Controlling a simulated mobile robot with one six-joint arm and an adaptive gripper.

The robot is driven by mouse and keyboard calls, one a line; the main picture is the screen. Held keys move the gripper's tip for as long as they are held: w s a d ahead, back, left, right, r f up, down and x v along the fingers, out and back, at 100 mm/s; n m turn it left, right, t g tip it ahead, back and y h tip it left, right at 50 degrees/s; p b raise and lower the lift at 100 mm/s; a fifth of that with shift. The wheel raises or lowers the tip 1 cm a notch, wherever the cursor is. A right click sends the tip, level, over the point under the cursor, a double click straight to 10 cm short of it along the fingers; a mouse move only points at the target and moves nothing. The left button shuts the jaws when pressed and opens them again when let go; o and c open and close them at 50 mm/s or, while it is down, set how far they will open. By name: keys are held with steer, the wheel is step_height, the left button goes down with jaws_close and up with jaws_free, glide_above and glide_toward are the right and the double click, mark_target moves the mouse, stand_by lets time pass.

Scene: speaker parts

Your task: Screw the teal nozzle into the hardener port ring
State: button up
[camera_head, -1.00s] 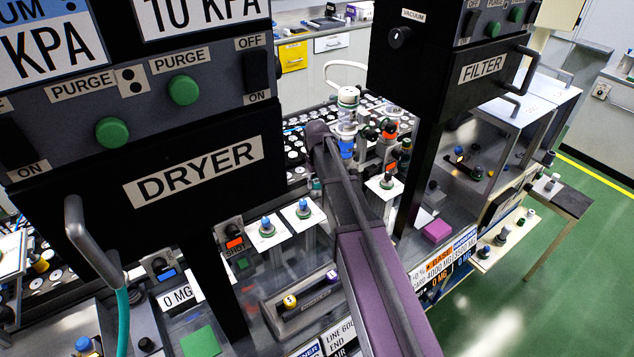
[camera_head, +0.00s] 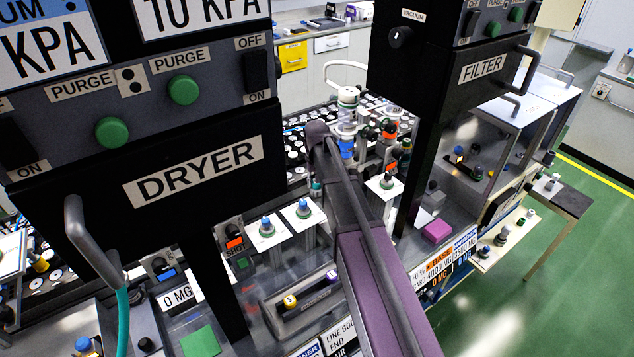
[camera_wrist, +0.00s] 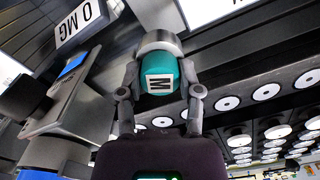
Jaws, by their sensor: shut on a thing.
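In the wrist view my gripper (camera_wrist: 159,92) has one finger on each side of the teal nozzle (camera_wrist: 184,78) and is shut on it. The nozzle's near end carries a white label with the letter M. A light grey ring (camera_wrist: 158,42) sits at the nozzle's far end, in line with it. I cannot tell from this view whether that ring is the hardener port ring, or how deep the nozzle sits in it. In the head view my own arm hides most of the gripper. A small teal patch (camera_head: 316,189) shows beside the arm.
A DRYER panel (camera_head: 195,172) fills the left foreground and a FILTER panel (camera_head: 480,68) stands at right. White plates with blue-topped fittings (camera_head: 267,227) stand left of my arm. Racks of round white-topped parts (camera_wrist: 240,140) lie at right in the wrist view. Space is tight.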

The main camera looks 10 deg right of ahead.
steer(key=shift+m, duration=0.3)
steer(key=shift+m, duration=0.6)
steer(key=shift+m, duration=0.9)
steer(key=shift+m, duration=0.8)
steer(key=shift+m, duration=0.9)
